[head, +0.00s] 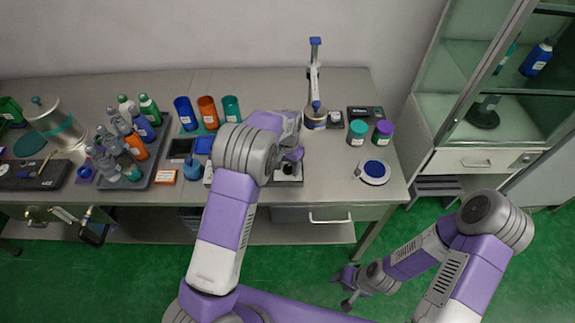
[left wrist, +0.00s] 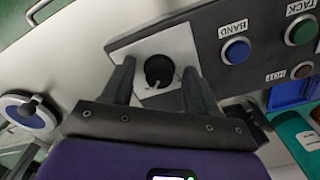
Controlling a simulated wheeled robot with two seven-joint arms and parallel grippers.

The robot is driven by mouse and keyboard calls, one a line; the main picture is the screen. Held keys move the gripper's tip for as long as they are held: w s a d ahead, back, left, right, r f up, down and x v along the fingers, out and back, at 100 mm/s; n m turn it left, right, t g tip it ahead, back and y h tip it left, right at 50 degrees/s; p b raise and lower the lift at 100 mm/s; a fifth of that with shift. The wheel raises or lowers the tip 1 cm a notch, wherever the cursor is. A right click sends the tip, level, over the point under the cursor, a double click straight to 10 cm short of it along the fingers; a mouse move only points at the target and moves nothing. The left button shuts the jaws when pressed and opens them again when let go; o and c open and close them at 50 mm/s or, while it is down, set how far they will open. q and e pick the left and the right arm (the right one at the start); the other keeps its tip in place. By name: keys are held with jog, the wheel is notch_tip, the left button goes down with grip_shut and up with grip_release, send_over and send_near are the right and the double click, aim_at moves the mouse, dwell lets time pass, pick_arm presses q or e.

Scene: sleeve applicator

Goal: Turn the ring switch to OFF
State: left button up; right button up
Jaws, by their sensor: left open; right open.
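A black round knob (left wrist: 158,70) sits on a white plate (left wrist: 178,42) at one end of a dark panel (left wrist: 206,35) in the left wrist view; it appears to be the ring switch. No label on it is readable. My left gripper (left wrist: 158,80) is open, one finger on each side of the knob; I cannot tell whether they touch it. In the head view my left gripper (head: 292,152) is over the panel (head: 288,172), largely hiding it. My right gripper (head: 347,286) is open and empty, low over the green floor in front of the table.
A white round device (head: 371,173) with a blue top stands to the right. Bottles and a tray (head: 150,170) fill the left side.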

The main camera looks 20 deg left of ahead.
pick_arm(q)
jog(key=c, duration=1)
jog(key=shift+c, duration=0.2)
jog(key=shift+n, duration=0.3)
jog(key=n+p, duration=0.1)
jog(key=n, duration=0.2)
jog(key=shift+n, duration=0.3)
jog(key=n+p, duration=0.1)
jog(key=n, duration=0.3)
jog(key=shift+d+n+p, duration=0.1)
jog(key=shift+n+p, duration=0.2)
jog(key=n+p, duration=0.1)
jog(key=n, duration=0.3)
jog(key=shift+w+n+p, duration=0.15)
jog(key=shift+n+p, duration=0.4)
jog(key=shift+n, duration=1.95)
